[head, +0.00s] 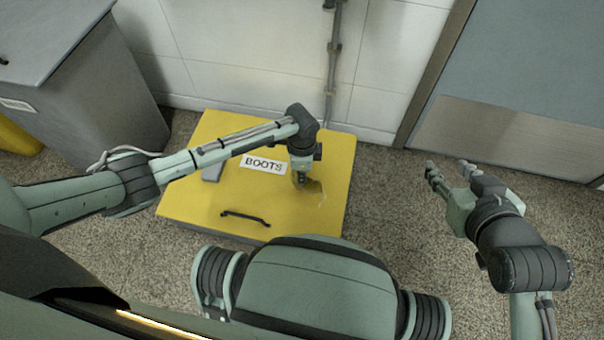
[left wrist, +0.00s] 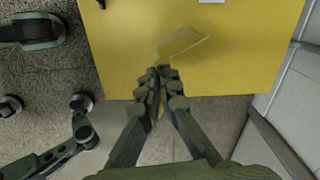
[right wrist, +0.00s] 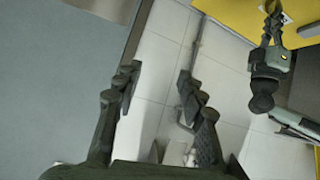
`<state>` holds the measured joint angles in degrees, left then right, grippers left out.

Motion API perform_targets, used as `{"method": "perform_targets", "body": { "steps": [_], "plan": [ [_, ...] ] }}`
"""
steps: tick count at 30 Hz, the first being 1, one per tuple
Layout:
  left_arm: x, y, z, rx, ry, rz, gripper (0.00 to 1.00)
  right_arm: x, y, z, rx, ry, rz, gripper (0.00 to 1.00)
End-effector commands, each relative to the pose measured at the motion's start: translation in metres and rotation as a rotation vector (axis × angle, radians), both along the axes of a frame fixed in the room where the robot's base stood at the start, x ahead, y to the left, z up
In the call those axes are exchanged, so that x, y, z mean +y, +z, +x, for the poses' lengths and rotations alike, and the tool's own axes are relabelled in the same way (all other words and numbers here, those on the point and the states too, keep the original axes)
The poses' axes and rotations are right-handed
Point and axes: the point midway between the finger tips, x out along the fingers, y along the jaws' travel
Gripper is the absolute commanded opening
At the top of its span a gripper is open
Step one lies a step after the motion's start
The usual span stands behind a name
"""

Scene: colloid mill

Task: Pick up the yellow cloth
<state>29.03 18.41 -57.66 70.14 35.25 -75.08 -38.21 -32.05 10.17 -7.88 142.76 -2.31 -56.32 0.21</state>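The yellow cloth (left wrist: 182,42) is hard to tell from the yellow box lid (left wrist: 115,50) behind it. In the left wrist view its thin outline spreads out just beyond my left fingertips, and a bit of yellow shows between the fingers. My left gripper (left wrist: 164,84) looks shut on the cloth's near edge. In the head view my left gripper (head: 302,182) points down over the right part of the lid, with the cloth (head: 315,187) beside its tips. My right gripper (head: 448,168) is open and empty, off to the right of the box; its spread fingers show in the right wrist view (right wrist: 158,88).
The yellow box (head: 185,205) has a "BOOTS" label (head: 264,165), a black handle (head: 245,217) and a small grey object (head: 214,171) on its lid. A grey cabinet (head: 85,95) stands left. A wall pipe (head: 332,70) runs behind. The floor right of the box is free.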

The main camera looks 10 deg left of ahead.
Motion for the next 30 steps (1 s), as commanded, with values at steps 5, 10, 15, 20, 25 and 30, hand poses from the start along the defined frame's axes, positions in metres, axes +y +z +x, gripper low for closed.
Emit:
{"method": "perform_targets", "body": {
  "steps": [5, 10, 15, 20, 25, 30],
  "plan": [
    [0.0, 0.009, 0.0, 0.0, 0.0, 0.0, 0.0, -0.028, -0.022, -0.025, 0.169, -0.052, -0.061, 0.4],
    [0.0, 0.016, 0.0, 0.0, 0.0, 0.0, 0.0, -0.055, -0.039, -0.055, 0.329, -0.105, -0.116, 0.4],
    [0.0, 0.023, 0.0, 0.0, 0.0, 0.0, 0.0, -0.08, -0.05, -0.088, 0.49, -0.162, -0.164, 0.4],
    [0.0, 0.042, 0.0, 0.0, 0.0, 0.0, 0.0, -0.091, -0.077, -0.096, 0.594, -0.182, -0.177, 0.4],
    [0.0, 0.059, 0.0, 0.001, 0.0, 0.001, 0.0, -0.094, -0.121, -0.093, 0.644, -0.179, -0.167, 0.4],
    [0.0, 0.068, -0.001, 0.001, 0.0, 0.001, 0.0, -0.093, -0.153, -0.09, 0.655, -0.171, -0.153, 0.4]
  ]
}}
